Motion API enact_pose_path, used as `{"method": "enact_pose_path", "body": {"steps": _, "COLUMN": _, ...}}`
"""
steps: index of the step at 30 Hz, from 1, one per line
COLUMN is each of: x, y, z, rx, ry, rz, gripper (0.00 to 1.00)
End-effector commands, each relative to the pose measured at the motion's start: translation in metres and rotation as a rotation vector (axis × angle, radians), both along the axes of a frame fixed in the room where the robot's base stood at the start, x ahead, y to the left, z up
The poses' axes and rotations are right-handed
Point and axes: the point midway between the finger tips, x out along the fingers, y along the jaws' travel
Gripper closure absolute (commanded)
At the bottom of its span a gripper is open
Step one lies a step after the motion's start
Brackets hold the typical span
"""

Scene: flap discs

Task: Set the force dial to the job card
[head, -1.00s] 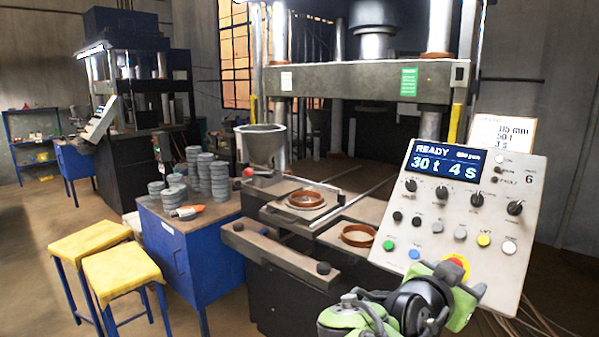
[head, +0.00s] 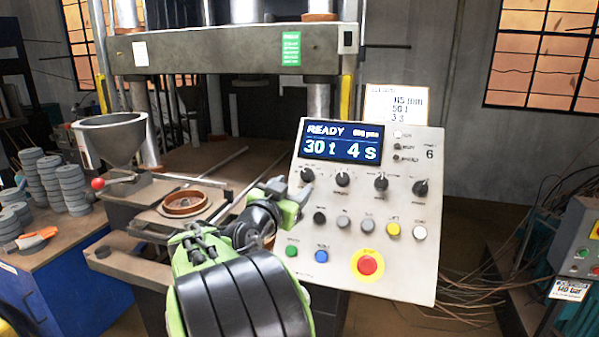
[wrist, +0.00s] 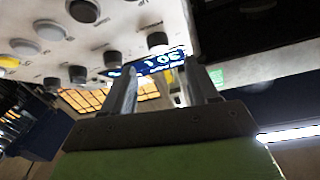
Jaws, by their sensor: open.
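The control panel (head: 365,225) carries a blue display (head: 340,143) reading READY, 30 t and 4 s. Below it is a row of several black dials; their labels are too small to read. The leftmost dial (head: 307,175) is just right of my gripper (head: 289,188) in the head view. The job card (head: 397,104) behind the panel's top edge seems to read 115 mm, 50 t, 3 s. In the wrist view, which is upside down, my open fingers (wrist: 163,85) have the display between them, with the leftmost dial (wrist: 157,42) just beyond; contact is not visible.
Coloured buttons and a red emergency stop (head: 368,264) fill the lower panel. A press with a hopper (head: 110,140) and ring mould (head: 185,202) stands left. Stacks of grey discs (head: 72,188) lie on a blue bench. Cables and another cabinet (head: 575,255) are at right.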

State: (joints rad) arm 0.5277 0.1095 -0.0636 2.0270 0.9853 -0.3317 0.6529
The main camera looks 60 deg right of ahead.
Motion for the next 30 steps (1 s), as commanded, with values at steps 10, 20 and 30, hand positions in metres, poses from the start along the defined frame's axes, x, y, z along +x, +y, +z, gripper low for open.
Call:
{"method": "enact_pose_path", "body": {"steps": 10, "x": 0.004, "y": -0.064, "z": 0.001, "rx": 0.001, "ry": 0.001, "rz": 0.000, "gripper": 0.41}}
{"method": "enact_pose_path", "body": {"steps": 20, "x": 0.005, "y": -0.067, "z": 0.000, "rx": 0.001, "ry": 0.000, "rz": 0.002, "gripper": 0.47}}
{"method": "enact_pose_path", "body": {"steps": 30, "x": 0.005, "y": -0.067, "z": 0.000, "rx": 0.001, "ry": -0.001, "rz": 0.002, "gripper": 0.96}}
